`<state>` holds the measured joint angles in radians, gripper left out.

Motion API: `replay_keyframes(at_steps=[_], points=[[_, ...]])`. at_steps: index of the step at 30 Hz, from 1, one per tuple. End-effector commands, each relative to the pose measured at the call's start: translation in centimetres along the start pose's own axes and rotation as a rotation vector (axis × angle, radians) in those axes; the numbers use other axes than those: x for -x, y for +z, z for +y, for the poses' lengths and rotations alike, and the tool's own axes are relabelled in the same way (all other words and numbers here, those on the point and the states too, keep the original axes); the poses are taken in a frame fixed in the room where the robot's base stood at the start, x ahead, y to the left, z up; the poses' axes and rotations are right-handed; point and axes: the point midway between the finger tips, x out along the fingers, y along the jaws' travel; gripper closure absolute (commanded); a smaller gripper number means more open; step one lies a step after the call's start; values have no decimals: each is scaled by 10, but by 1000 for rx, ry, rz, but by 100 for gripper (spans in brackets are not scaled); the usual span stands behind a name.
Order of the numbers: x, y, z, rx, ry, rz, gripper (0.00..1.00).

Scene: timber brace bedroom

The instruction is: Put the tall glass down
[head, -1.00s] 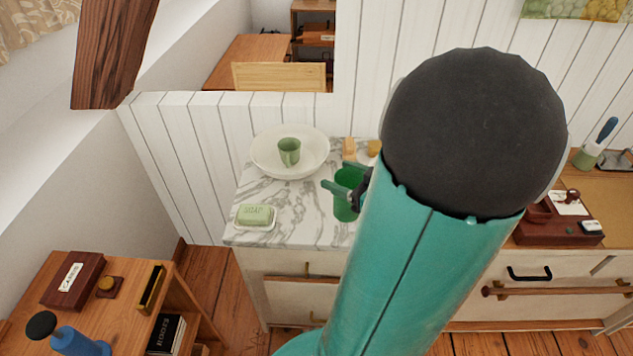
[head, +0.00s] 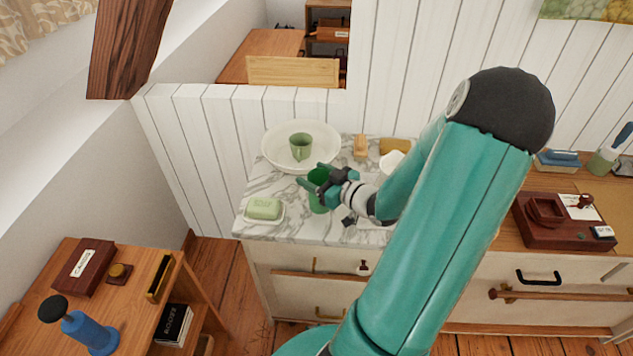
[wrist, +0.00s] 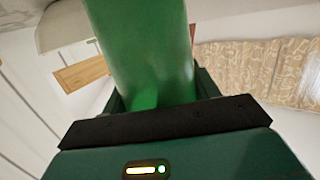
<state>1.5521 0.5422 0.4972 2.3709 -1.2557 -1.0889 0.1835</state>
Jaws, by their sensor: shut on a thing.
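The tall glass (head: 318,203) is green and see-through, and it looks upright over the marble top of the washstand (head: 285,228). My gripper (head: 318,184) is shut around its upper part. In the wrist view the glass (wrist: 145,50) fills the middle between the fingers. The head view does not clearly show whether its base touches the marble.
A wooden brush (head: 360,146), a tan sponge-like thing (head: 395,146) and a white cup (head: 391,161) stand at the back right of the marble. A timber brace (head: 128,45) hangs at upper left. Bare marble shows at the front.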

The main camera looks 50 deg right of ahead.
Motion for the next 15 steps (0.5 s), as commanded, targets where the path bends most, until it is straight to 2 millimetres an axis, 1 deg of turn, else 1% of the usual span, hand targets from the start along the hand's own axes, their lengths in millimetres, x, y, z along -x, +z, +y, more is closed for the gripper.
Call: replay_keyframes(at_steps=[1,5,15], points=[[-1,8,0,-5,1,0,82],[-2,20,0,-3,2,1,82],[-2,23,0,0,2,0,82]])
